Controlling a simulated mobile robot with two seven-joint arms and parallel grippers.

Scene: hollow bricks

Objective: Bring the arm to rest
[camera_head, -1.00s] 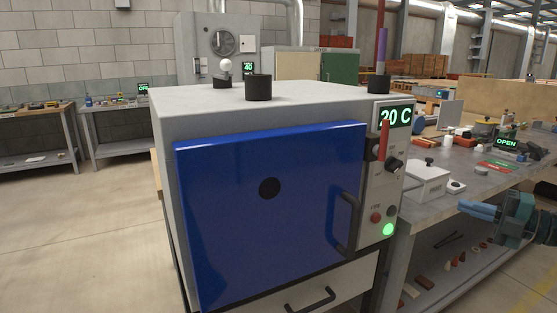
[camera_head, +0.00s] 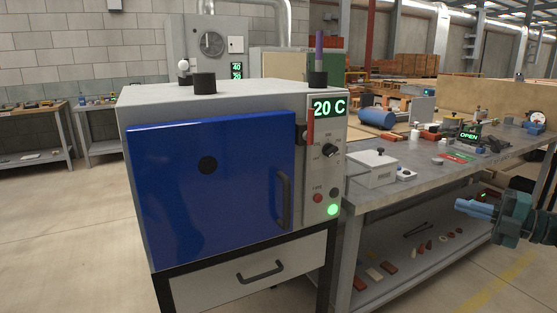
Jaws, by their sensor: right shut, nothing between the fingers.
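My right gripper (camera_head: 474,208) is at the right edge of the head view, with pale blue fingers pointing left. It is shut and empty. It hangs in front of the long workbench (camera_head: 400,190), apart from everything around it. Most of the right arm is cut off by the picture edge. My left gripper is not in view.
A furnace with a shut blue door (camera_head: 209,190) and a "20 C" display (camera_head: 328,107) stands left of the gripper. A white lidded box (camera_head: 371,168) is on the bench. Small bricks and cones (camera_head: 374,273) lie on its lower shelf. Open floor (camera_head: 475,285) is at front right.

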